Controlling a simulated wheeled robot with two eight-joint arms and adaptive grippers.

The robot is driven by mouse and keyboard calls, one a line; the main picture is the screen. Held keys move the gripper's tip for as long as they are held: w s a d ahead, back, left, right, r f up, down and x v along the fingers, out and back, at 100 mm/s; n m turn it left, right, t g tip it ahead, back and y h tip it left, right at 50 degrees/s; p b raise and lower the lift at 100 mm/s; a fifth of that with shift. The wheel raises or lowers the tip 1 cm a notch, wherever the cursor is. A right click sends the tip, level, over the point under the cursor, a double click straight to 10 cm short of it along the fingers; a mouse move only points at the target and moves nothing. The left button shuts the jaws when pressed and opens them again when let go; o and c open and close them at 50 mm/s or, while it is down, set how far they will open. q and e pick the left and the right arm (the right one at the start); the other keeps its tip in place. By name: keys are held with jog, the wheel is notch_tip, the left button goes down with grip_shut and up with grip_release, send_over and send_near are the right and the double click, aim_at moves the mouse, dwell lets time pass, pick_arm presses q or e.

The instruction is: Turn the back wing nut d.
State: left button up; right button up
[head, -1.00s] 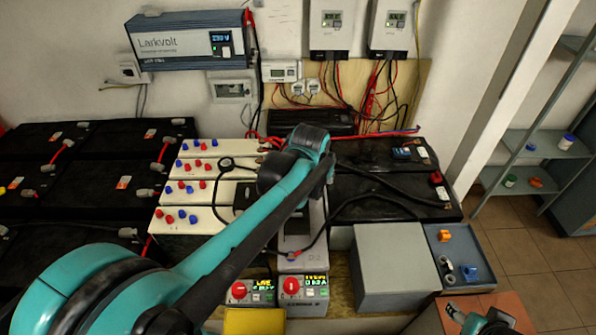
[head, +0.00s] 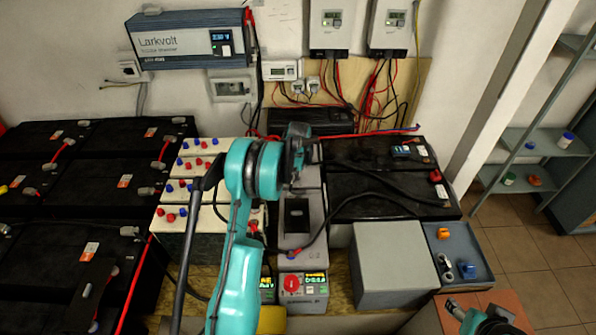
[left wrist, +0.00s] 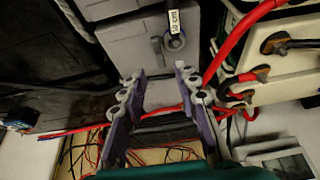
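In the left wrist view a grey battery (left wrist: 120,42) carries a small grey metal fitting (left wrist: 157,45) beside a black-and-white tag (left wrist: 174,22). The fitting may be wing nut d, but it is too small to be sure. My left gripper (left wrist: 158,88) is open and empty, with its fingers spread on either side below the fitting in the picture, apart from it. In the head view my left gripper (head: 298,145) is over the back of the grey battery column (head: 300,240), and hides that back part. My right gripper (head: 477,318) is at the lower right; its fingers are unclear.
Red cables (left wrist: 235,45) run close to the right finger in the left wrist view. White batteries (head: 190,220) stand left of the column, black ones (head: 395,200) right. A grey box (head: 395,265) and a blue-grey tray (head: 480,245) stand at the front right.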

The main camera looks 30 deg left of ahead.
aim_at(298, 173)
pick_arm(q)
jog(key=b+x, duration=0.1)
jog(key=x, duration=0.5)
jog(key=shift+w+f+b, duration=0.1)
jog(key=shift+f+b, duration=0.05)
jog(key=shift+b, duration=0.25)
grip_shut()
